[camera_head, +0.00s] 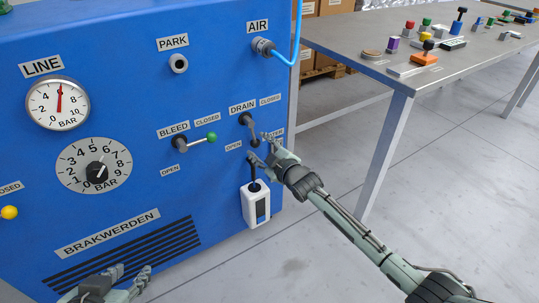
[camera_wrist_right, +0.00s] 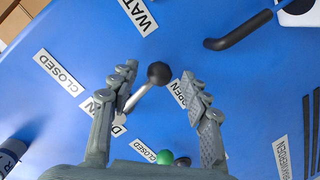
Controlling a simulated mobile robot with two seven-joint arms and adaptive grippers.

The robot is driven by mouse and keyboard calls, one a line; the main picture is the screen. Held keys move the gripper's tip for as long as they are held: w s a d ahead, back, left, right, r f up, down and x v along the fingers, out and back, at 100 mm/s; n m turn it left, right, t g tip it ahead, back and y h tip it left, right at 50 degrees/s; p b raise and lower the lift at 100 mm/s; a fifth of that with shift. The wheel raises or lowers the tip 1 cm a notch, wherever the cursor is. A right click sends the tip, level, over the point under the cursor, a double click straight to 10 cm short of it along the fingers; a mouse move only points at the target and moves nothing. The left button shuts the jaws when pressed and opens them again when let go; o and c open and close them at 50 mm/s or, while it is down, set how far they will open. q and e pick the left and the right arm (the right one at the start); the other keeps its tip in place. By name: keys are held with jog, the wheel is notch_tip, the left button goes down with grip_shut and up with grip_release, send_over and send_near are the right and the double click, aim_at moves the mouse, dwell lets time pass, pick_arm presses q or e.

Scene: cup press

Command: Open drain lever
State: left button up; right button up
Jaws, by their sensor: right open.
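The drain lever (camera_head: 252,130), with a dark handle, hangs downward and slightly right from its pivot under the DRAIN label on the blue panel. My right gripper (camera_head: 262,148) is open at the lever's lower end. In the right wrist view the lever's black knob (camera_wrist_right: 158,73) and metal rod lie between the two spread fingers (camera_wrist_right: 163,78); the rod is nearer the left finger, and I cannot tell whether they touch. The CLOSED label (camera_head: 270,99) is up and right of the lever, the OPEN label (camera_head: 234,146) lower left. My left gripper (camera_head: 132,272) is open and empty, low near the vents.
The bleed lever (camera_head: 197,141) with a green knob is left of the drain lever. A white box (camera_head: 256,208) with a dark screen is below my right gripper. A blue air hose (camera_head: 296,35) runs above right. A metal table (camera_head: 400,84) stands at right; floor between is clear.

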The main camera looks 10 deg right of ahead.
jog(key=v, duration=1)
jog(key=shift+s+d, duration=0.15)
jog(key=shift+s, duration=0.2)
pick_arm(q)
jog(key=s+a+f+g+y+p, duration=0.1)
jog(key=s+a+f+g+p, duration=0.2)
jog(key=f, duration=0.4)
jog(key=s+a+f+n+g+p, duration=0.1)
jog(key=s+a+f+g+p, duration=0.2)
jog(key=f, duration=0.4)
jog(key=shift+s+a+y+p, duration=0.35)
jog(key=shift+s+a+y, duration=0.05)
jog(key=shift+s+a, duration=0.35)
pick_arm(e)
jog(key=s+d+f+m+g+h, duration=0.2)
jog(key=s+d+f+m+g, duration=0.1)
jog(key=s, duration=0.8)
jog(key=s+d+f+m+g+h, duration=0.2)
jog(key=s+d+f+m+g, duration=0.2)
jog(key=s, duration=0.6)
jog(key=s+d+f+m+g+h, duration=0.2)
jog(key=s+d+f+m+g, duration=0.1)
jog(key=s, duration=0.8)
notch_tip(320, 180, down, 3)
jog(key=shift+s+d+m+g, duration=0.4)
jog(key=shift+d+g, duration=0.4)
jog(key=shift+g, duration=0.2)
jog(key=shift+w, duration=0.1)
